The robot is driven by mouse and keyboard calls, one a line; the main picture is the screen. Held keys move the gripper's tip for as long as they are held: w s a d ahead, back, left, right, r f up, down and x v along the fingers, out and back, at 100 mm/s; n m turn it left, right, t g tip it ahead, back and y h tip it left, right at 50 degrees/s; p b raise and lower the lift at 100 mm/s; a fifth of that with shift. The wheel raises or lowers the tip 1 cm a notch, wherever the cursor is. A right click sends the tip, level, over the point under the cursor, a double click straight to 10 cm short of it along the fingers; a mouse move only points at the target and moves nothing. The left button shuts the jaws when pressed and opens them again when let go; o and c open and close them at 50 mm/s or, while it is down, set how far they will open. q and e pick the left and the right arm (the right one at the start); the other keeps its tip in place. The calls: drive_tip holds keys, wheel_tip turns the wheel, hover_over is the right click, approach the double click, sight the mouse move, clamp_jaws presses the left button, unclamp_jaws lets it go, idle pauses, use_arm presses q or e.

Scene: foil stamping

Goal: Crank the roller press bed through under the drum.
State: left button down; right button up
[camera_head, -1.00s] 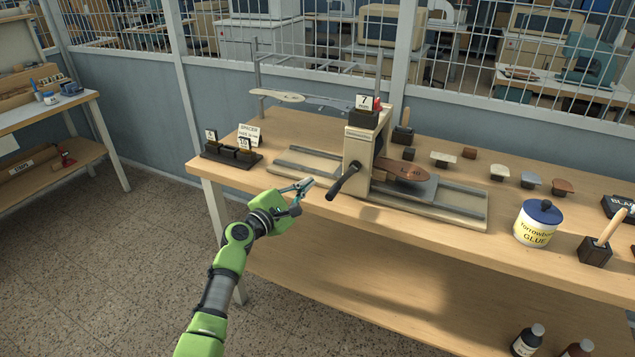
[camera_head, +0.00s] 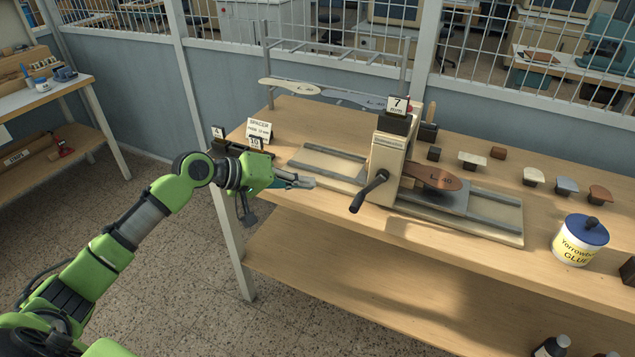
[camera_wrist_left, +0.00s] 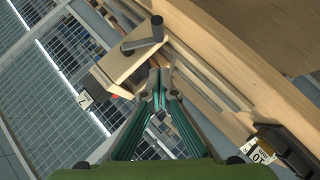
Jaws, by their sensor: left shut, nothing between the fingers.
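The roller press (camera_head: 388,160) stands on the wooden bench, with its dark crank handle (camera_head: 368,192) on the front side, pointing down and left. The press bed (camera_head: 446,194) sticks out to the right of the press housing, along the rails. A brown sole-shaped piece (camera_head: 432,177) lies on it. The drum is hidden inside the housing. My left gripper (camera_head: 312,182) is shut and empty, left of the crank and apart from it, near the bench's front edge. In the left wrist view the shut fingertips (camera_wrist_left: 159,88) lie below the crank handle (camera_wrist_left: 145,38). My right gripper is not in view.
A spacer rack (camera_head: 237,148) with number cards stands left of the press. A wire rack (camera_head: 330,92) holding flat pieces is behind it. A glue jar (camera_head: 580,240) and several stamps (camera_head: 533,176) are to the right. The bench front between gripper and crank is clear.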

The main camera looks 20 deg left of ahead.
use_arm(q)
drive_tip(key=p, duration=0.2)
approach(369, 192)
drive_tip(key=w+a+f, duration=0.1)
drive_tip(key=w+a, duration=0.1)
drive_tip(key=d+f+p, duration=0.2)
drive_tip(key=f, duration=0.1)
drive_tip(key=shift+s+d+f, duration=0.1)
drive_tip(key=shift+d, duration=0.15)
drive_tip(key=shift+d+f+b, duration=0.1)
drive_tip(key=shift+b, duration=0.2)
